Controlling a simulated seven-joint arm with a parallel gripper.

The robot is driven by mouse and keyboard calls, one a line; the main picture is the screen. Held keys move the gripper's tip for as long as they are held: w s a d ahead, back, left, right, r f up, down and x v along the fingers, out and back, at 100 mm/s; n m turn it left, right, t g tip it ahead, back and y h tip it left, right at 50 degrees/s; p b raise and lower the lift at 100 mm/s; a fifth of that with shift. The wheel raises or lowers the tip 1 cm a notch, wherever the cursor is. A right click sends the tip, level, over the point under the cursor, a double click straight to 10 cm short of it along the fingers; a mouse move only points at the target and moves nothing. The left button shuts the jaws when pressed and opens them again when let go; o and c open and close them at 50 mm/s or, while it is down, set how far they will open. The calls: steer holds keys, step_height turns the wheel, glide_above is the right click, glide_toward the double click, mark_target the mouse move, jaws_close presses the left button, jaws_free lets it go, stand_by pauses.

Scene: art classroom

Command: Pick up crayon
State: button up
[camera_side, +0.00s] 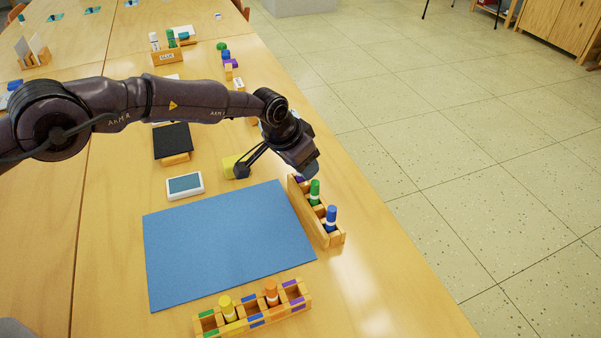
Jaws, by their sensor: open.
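My gripper (306,172) is open, above the far end of a wooden rack (334,240) at the right of the blue mat. Its fingers are dark and small, and I cannot see anything between them. A green crayon (315,192) stands upright in this rack, just below and right of my gripper. A blue crayon (331,217) stands upright nearer the rack's front end. A second wooden rack (207,323) in front of the mat holds a yellow crayon (228,309) and an orange crayon (272,293), both upright. My gripper hides part of the right rack's far end.
The flat blue mat (225,245) is bare. Behind it are a small white-framed device (185,186), a black block (173,142) on wood and a yellow block (231,164). More racks and blocks stand farther back. The table edge runs close to the right rack.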

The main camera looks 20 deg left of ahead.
jaws_close()
steer(key=shift+r, duration=0.15)
